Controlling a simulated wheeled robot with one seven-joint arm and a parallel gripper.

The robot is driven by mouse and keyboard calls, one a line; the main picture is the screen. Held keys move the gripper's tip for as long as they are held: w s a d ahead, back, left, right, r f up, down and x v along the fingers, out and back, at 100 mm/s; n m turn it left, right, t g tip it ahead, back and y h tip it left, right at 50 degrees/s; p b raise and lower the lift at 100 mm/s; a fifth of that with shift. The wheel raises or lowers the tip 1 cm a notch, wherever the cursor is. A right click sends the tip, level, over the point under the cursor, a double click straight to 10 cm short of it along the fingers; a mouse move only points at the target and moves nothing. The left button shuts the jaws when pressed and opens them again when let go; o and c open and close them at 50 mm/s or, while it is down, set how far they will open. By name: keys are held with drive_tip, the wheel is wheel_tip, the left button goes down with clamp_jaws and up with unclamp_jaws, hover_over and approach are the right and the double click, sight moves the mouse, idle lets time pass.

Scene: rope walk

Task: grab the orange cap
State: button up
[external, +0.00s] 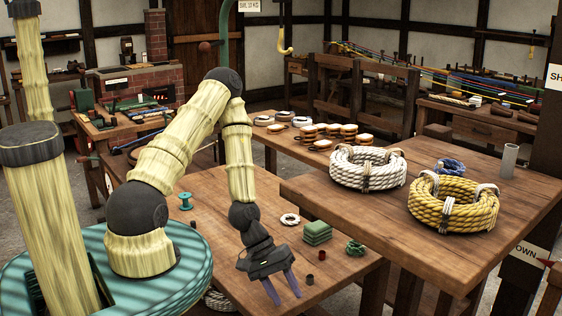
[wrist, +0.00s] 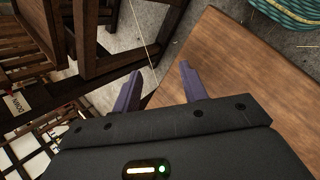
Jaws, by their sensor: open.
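I cannot clearly pick out an orange cap in either view. A small reddish-brown cylinder (external: 322,255) stands on the lower wooden table, right of my gripper (external: 283,291); I cannot tell whether it is a cap. A darker small piece (external: 309,280) is close to my fingertips. My gripper points down over the front part of this table, its two purple fingers apart with nothing seen between them. In the wrist view my open gripper (wrist: 158,80) has bare table on the right and floor beyond the fingers.
On the lower table (external: 225,225) are a green stack (external: 317,232), a green spool (external: 355,247), a white ring (external: 290,219) and a teal spool (external: 185,201). The higher table (external: 400,215) at right bears white (external: 368,168) and yellow (external: 453,205) rope coils.

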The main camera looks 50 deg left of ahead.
drive_tip(key=n, duration=0.1)
drive_tip(key=n+t, duration=0.1)
drive_tip(key=shift+w+a+r+n, duration=0.15)
drive_tip(key=shift+w+a+n, duration=0.1)
drive_tip(key=shift+a+n, duration=0.05)
drive_tip(key=w+a+n+t+p, duration=0.1)
drive_tip(key=n, duration=0.2)
drive_tip(key=w+a+r+n+t+p, duration=0.1)
drive_tip(key=n+t, duration=0.1)
drive_tip(key=n, duration=0.2)
drive_tip(key=a+n+t, duration=0.1)
drive_tip(key=n, duration=0.2)
drive_tip(key=shift+w+a+r+n+h+p, duration=0.3)
drive_tip(key=shift+w+h+p, duration=0.1)
drive_tip(key=a+n+t+y, duration=0.1)
drive_tip(key=a+n+t, duration=0.1)
drive_tip(key=a+n, duration=0.1)
drive_tip(key=a+r+n+t+y, duration=0.1)
drive_tip(key=a+n+t, duration=0.1)
drive_tip(key=n, duration=0.3)
drive_tip(key=w+a+r+n+t+y+p, duration=0.1)
drive_tip(key=a+n+t, duration=0.1)
drive_tip(key=a+n, duration=0.1)
drive_tip(key=shift+w+a+n+y, duration=0.1)
drive_tip(key=shift+a+n+y, duration=0.25)
drive_tip(key=shift+a, duration=0.55)
drive_tip(key=shift+w+f, duration=0.1)
